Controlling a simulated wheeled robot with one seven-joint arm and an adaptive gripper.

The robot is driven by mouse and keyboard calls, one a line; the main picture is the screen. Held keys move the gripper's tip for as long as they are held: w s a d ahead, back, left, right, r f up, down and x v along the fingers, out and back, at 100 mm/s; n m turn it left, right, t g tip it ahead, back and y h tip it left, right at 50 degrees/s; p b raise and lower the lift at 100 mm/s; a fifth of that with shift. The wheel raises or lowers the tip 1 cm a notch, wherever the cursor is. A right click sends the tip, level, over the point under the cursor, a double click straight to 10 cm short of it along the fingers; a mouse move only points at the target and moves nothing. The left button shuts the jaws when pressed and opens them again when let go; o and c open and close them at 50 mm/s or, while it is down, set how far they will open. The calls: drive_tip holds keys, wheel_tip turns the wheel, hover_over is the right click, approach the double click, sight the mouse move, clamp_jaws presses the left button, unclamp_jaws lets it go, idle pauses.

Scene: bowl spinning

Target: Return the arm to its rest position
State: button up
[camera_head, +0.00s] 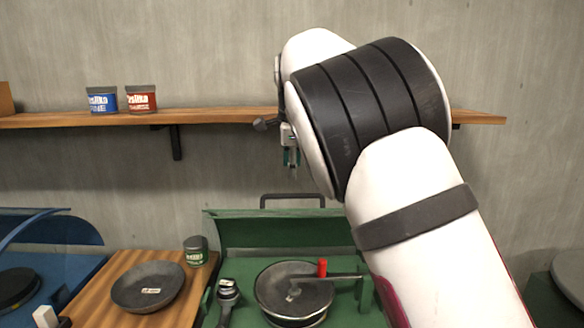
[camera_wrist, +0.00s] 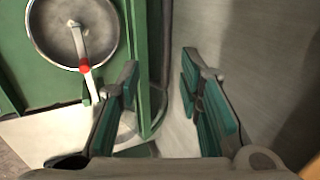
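My arm is raised across the right half of the head view, its white links and black joint close to the camera. My gripper (camera_wrist: 162,85) shows in the wrist view with its two teal-padded fingers apart and nothing between them. In the head view, only a small part of my gripper (camera_head: 291,150) shows beside the arm, in front of the wall shelf and above the green stove. The rest of it is hidden behind the arm.
The green stove (camera_head: 235,235) holds a round pan (camera_head: 275,292) with a red-knobbed bar (camera_head: 322,268) across it; the pan also shows in the wrist view (camera_wrist: 55,35). A dark bowl (camera_head: 165,295) and a green jar (camera_head: 196,250) stand left. The shelf (camera_head: 215,115) carries blue (camera_head: 102,99) and red (camera_head: 141,98) cans.

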drive_tip(key=s+d+r+n+y, duration=0.1)
drive_tip(key=s+d+n, duration=0.4)
drive_tip(key=s, duration=0.5)
drive_tip(key=s+d+r+n+y, duration=0.1)
drive_tip(key=s+d+r+n, duration=0.1)
drive_tip(key=s+d, duration=0.7)
drive_tip(key=s+f+n, duration=0.3)
drive_tip(key=s, duration=0.6)
drive_tip(key=s+f+n+h, duration=0.1)
drive_tip(key=s+f+n, duration=0.3)
drive_tip(key=s, duration=0.4)
drive_tip(key=s+f+n+h, duration=0.1)
drive_tip(key=s+f+n, duration=0.2)
drive_tip(key=s, duration=0.6)
drive_tip(key=shift+s+d+f+n, duration=0.35)
drive_tip(key=shift+d+n, duration=0.1)
drive_tip(key=shift+n, duration=0.25)
